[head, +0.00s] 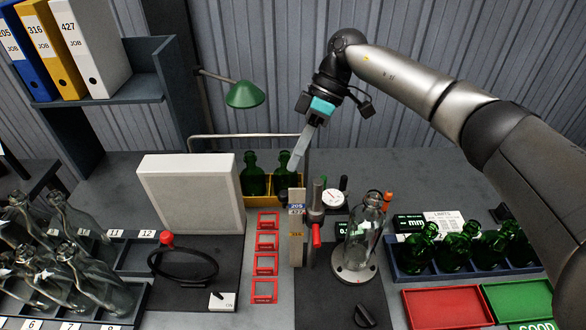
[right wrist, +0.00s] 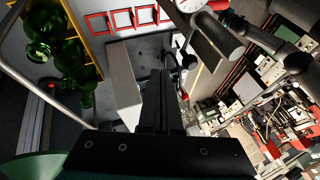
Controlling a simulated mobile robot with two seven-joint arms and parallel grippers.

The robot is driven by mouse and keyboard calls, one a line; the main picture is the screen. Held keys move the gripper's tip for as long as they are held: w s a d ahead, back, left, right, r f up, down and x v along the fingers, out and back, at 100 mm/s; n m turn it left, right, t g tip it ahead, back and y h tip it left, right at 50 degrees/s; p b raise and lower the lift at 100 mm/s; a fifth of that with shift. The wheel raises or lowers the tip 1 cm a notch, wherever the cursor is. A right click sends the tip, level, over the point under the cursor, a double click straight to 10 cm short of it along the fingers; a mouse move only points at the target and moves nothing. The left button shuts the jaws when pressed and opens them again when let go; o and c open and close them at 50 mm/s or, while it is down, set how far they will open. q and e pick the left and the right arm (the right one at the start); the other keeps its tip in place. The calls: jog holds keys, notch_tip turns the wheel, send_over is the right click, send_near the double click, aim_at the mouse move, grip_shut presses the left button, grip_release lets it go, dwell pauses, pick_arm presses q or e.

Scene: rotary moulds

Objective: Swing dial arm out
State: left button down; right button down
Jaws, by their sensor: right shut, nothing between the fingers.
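The dial gauge (head: 333,198), with a white round face, sits on an arm at a dark upright post (head: 316,203). A red handle (head: 316,236) hangs at the post's lower part. A clear glass bottle (head: 364,235) stands upright on a round metal plate (head: 354,272), to the right of and nearer than the dial. My right gripper (head: 299,150) is above and behind the post, shut and empty, pointing down. In the right wrist view its dark fingers (right wrist: 161,100) are together, and part of the dial (right wrist: 190,4) shows at the top edge. My left gripper is not in view.
Green bottles stand in a yellow crate (head: 259,188) behind the post. A white box (head: 191,193) and red square frames (head: 265,268) are to the left. A blue rack (head: 408,275) of green bottles and a red tray (head: 447,307) are at right. A green lamp (head: 245,95) hangs behind.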

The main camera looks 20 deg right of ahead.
aim_at(281, 193)
jog(key=shift+s+a+f+p, duration=0.15)
jog(key=shift+s+a+f, duration=0.1)
jog(key=shift+s, duration=0.3)
jog(key=shift+s+a+f+p, duration=0.2)
jog(key=shift+s+a, duration=0.1)
jog(key=shift+s, duration=0.2)
jog(key=shift+s+a+f+p, duration=0.15)
jog(key=shift+s+a, duration=0.1)
jog(key=shift+s, duration=0.3)
jog(key=shift+s+a+r+n+g+p, duration=0.2)
jog(key=shift+a+n+g+p, duration=0.2)
jog(key=shift+n+p, duration=0.25)
jog(key=shift+s+a+n+g+h+p, duration=0.2)
jog(key=shift+a+n+g+h+p, duration=0.15)
jog(key=shift+n+p, duration=0.4)
jog(key=shift+s, duration=0.1)
jog(key=shift+s+a+f+p, duration=0.15)
jog(key=shift+s+a+p, duration=0.1)
jog(key=shift+s+p, duration=0.1)
jog(key=shift+w, duration=0.15)
jog(key=shift+d, duration=0.1)
